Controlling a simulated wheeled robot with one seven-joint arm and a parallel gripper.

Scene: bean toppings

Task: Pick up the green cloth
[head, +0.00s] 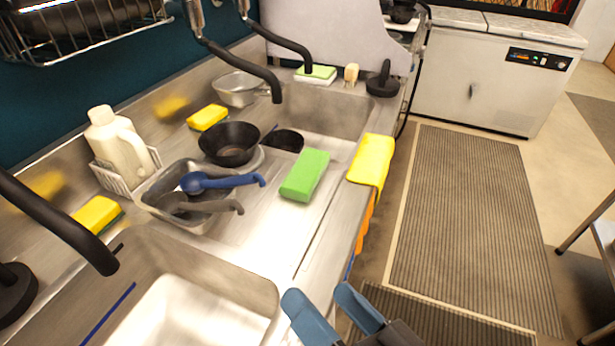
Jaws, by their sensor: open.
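The green cloth (305,175) looks like a thick green rectangle lying flat on the metal drainboard between the two sinks, near the counter's front edge. My gripper (318,293) is at the bottom of the head view, its two blue fingers spread apart with nothing between them. It is apart from the green cloth, which lies farther up the picture. The cloth is fully visible.
A yellow cloth (371,161) hangs over the counter's front edge, right of the green one. A metal tray (160,212) with ladles and a black bowl (229,143) stand to the left. Black faucets (276,50) overhang the sinks. The floor mat (465,220) is clear.

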